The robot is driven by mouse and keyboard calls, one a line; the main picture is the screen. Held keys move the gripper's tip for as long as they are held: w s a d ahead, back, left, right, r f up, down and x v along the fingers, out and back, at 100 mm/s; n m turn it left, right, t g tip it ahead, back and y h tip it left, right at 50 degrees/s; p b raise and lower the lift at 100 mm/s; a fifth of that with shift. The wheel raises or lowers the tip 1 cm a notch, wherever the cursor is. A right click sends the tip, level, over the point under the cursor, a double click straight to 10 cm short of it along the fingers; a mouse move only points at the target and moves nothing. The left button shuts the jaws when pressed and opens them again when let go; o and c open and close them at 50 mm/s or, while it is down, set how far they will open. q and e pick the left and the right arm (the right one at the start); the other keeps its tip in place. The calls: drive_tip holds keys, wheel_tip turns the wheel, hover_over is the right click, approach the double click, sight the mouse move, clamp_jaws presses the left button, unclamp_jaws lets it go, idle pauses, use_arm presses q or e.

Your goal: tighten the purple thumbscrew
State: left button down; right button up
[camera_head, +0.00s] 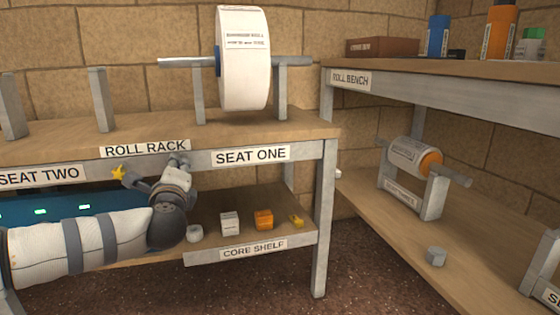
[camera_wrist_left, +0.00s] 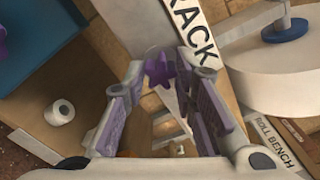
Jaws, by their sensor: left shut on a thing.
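The purple thumbscrew (camera_wrist_left: 159,69), a lobed knob, sits between the fingertips of my left gripper (camera_wrist_left: 163,66) in the left wrist view, beside the edge label of the roll rack. My left gripper is shut on it. In the head view my left gripper (camera_head: 160,172) is at the front edge of the roll rack (camera_head: 208,137), under the ROLL RACK label. The thumbscrew cannot be made out there. How far it is screwed in cannot be told. My right gripper is not in view.
A yellow star-shaped knob (camera_head: 118,172) is just left of my gripper. A large white roll (camera_head: 243,75) hangs above SEAT ONE. The core shelf (camera_head: 275,240) below holds a white ring (camera_head: 194,233), a white box (camera_head: 229,223) and an orange block (camera_head: 264,219). The roll bench (camera_head: 450,80) stands right.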

use_arm(q)
drive_tip(key=c, duration=2)
unclamp_jaws()
clamp_jaws()
drive_tip(key=m+p, duration=0.1)
drive_tip(key=m, duration=0.2)
drive_tip(key=shift+m+p, duration=0.3)
drive_tip(key=shift+p, duration=0.05)
drive_tip(key=o, duration=0.6)
unclamp_jaws()
drive_tip(key=shift+o, duration=0.2)
